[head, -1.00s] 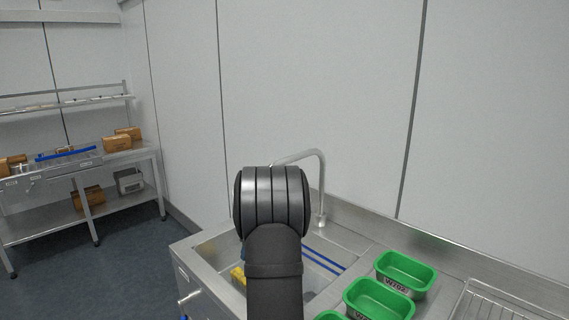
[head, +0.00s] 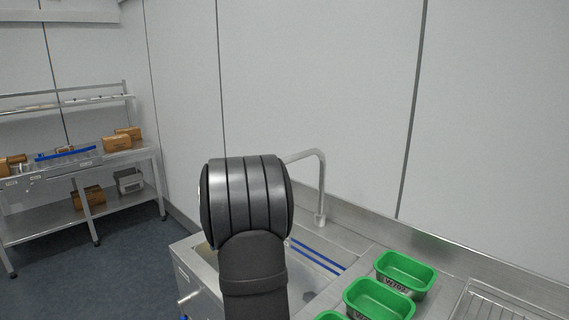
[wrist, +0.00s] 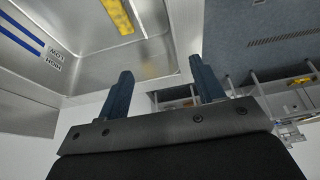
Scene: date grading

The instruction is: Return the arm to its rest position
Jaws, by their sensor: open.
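My arm rises in front of the sink in the head view, with a dark rounded joint at its top; my gripper is not visible there. In the wrist view my gripper (wrist: 160,92) shows two blue fingers spread wide apart with nothing between them. Behind the fingers are the steel sink (wrist: 95,65) and a yellow object (wrist: 117,15). The fingers appear clear of both.
A curved steel tap (head: 322,185) stands behind the sink. Green trays (head: 405,272) line the counter (head: 350,228) to the right, near a wire rack (head: 505,308). A shelf bench (head: 125,155) with brown boxes stands far left. Floor between is clear.

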